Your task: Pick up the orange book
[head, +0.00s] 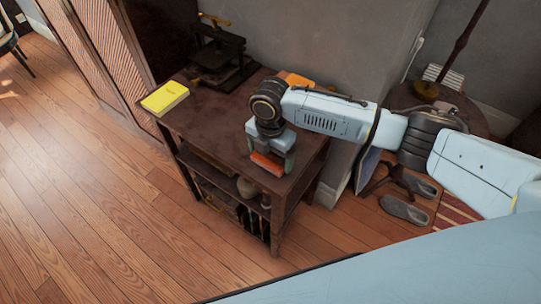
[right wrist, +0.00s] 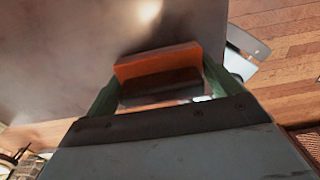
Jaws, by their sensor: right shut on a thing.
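The orange book (head: 267,164) is at the front right part of the dark wooden table (head: 205,125), between the fingers of my right gripper (head: 270,158). In the right wrist view the orange book (right wrist: 158,65) sits between the two green fingers of the right gripper (right wrist: 160,90), which is shut on it. A dark face of the book is toward the camera. Whether the book still touches the tabletop I cannot tell. My left gripper does not show.
A yellow book (head: 165,98) lies at the table's left edge. A dark press-like device (head: 218,55) stands at the back. Another orange item (head: 297,80) is partly hidden behind my right arm. Lower shelves hold a vase (head: 247,187). Grey slippers (head: 404,210) lie on the floor at right.

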